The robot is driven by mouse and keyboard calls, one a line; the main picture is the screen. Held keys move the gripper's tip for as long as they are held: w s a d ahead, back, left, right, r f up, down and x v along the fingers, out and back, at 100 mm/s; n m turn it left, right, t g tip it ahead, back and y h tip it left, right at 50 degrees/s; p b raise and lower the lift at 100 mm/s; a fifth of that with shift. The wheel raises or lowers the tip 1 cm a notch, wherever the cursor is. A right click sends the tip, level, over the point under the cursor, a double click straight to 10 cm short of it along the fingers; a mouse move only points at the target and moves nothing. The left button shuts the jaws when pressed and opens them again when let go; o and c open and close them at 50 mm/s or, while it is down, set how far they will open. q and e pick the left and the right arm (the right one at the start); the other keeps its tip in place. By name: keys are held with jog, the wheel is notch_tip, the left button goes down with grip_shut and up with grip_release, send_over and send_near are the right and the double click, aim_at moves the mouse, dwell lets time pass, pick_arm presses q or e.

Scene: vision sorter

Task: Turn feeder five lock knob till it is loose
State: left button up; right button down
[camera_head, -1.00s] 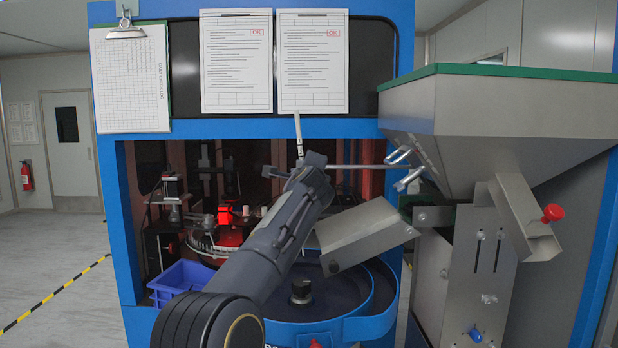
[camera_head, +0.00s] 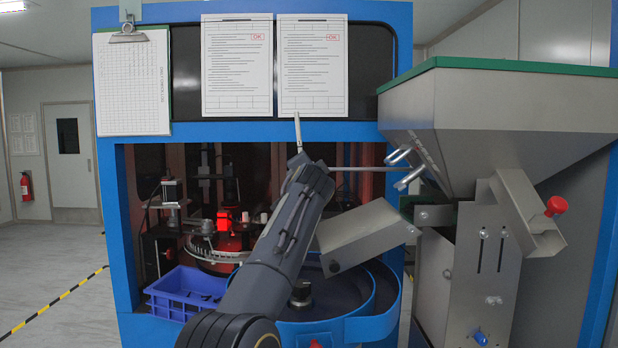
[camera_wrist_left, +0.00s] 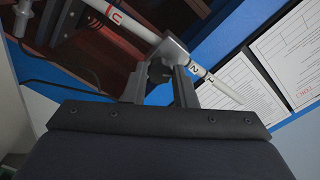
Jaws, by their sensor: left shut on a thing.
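My left gripper (camera_head: 299,168) is raised at the mouth of the blue machine, at a thin metal rod joint under the posted sheets. In the left wrist view the gripper (camera_wrist_left: 160,84) has its two fingers on either side of a small dark knob (camera_wrist_left: 158,70) and is shut on it. My right gripper is not in view.
A grey hopper (camera_head: 500,115) with a green rim stands at the right, its chute (camera_head: 365,238) above a round blue bowl (camera_head: 345,320). A blue crate (camera_head: 186,293) sits lower left of my arm. A clipboard (camera_head: 133,85) hangs above. Floor at the left is clear.

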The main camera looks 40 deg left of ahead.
pick_arm(q)
jog(key=shift+n+b, duration=0.85)
jog(key=shift+n, duration=3.45)
jog(key=o, duration=1)
